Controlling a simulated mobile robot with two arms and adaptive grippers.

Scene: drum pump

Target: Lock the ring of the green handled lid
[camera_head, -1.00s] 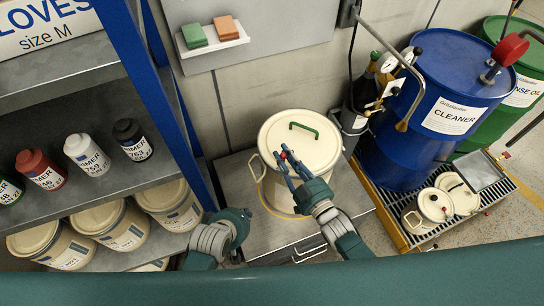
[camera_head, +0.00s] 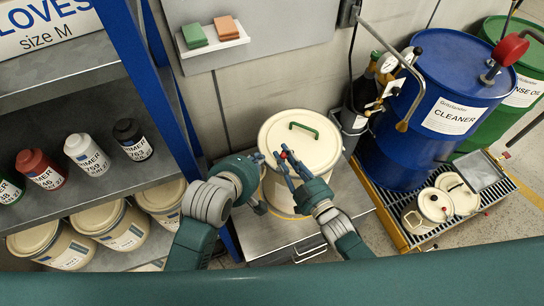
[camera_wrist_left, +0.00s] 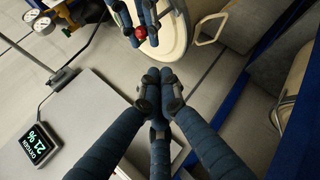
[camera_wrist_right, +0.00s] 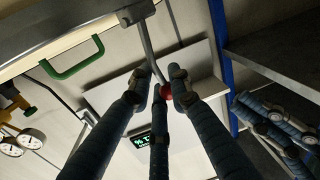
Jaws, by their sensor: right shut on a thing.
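The cream drum (camera_head: 281,190) stands upright with its round lid (camera_head: 322,150) on top. The lid's green handle (camera_head: 303,129) also shows in the right wrist view (camera_wrist_right: 78,62). A metal lever (camera_wrist_right: 152,55) at the ring ends in a red knob (camera_wrist_right: 165,91), at the lid's near side. My right gripper (camera_head: 284,160) is shut around the red knob, which also shows between its fingers in the left wrist view (camera_wrist_left: 141,32). My left gripper (camera_head: 259,157) is beside the lid's left edge. Its fingertips (camera_wrist_left: 159,74) are together, with nothing visible between them.
A shelf with bottles and cans (camera_head: 120,227) stands close on the left. The grey cabinet top (camera_head: 245,232) is bare in front.

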